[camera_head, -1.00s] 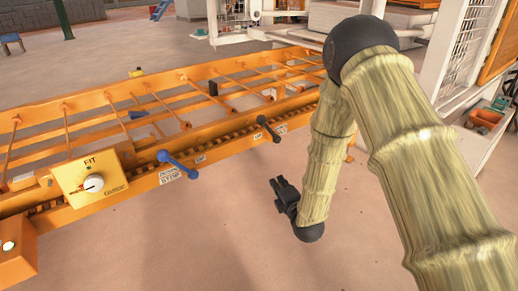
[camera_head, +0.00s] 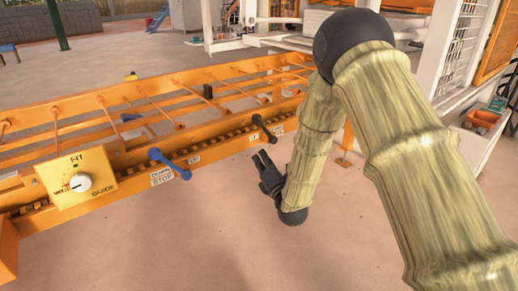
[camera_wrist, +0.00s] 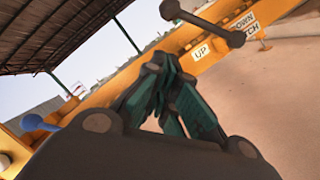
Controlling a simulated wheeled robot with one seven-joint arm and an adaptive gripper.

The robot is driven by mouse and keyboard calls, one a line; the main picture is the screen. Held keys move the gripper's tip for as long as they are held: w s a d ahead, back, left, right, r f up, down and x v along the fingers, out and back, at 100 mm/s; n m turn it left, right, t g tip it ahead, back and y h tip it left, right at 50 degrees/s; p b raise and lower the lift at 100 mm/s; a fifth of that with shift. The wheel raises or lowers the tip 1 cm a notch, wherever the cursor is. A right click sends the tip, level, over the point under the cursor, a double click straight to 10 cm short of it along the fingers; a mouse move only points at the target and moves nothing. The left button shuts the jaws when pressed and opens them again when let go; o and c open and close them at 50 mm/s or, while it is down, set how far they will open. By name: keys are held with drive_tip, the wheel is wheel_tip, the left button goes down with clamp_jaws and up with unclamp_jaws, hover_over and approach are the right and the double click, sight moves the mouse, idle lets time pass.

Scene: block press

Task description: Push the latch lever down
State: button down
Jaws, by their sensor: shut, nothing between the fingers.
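The black latch lever (camera_head: 264,129) is a dark bar with round knobs, on the near side of the orange frame. It stands tilted, upper end to the left. In the wrist view the lever (camera_wrist: 204,24) crosses the top, by "UP" and "DOWN … TCH" labels. My gripper (camera_head: 262,160) is in front of the frame, below the lever in the head view and apart from it. In the wrist view my gripper (camera_wrist: 166,72) has its dark green fingers together with nothing held, and the lever is beyond them to the upper right.
A blue lever (camera_head: 169,163) by a "STOP" label is further left on the orange frame (camera_head: 215,152). A yellow box with a white dial (camera_head: 80,182) is left of that. A white machine with mesh stands behind my arm at right. The floor in front is clear.

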drive_tip(key=d+r+b+x, duration=0.1)
drive_tip(key=d+b+x, duration=0.1)
drive_tip(key=x, duration=1)
drive_tip(key=shift+w+r+b, duration=0.25)
drive_tip(key=shift+b, duration=0.5)
drive_tip(key=shift+d+r, duration=0.1)
drive_tip(key=shift+d, duration=0.1)
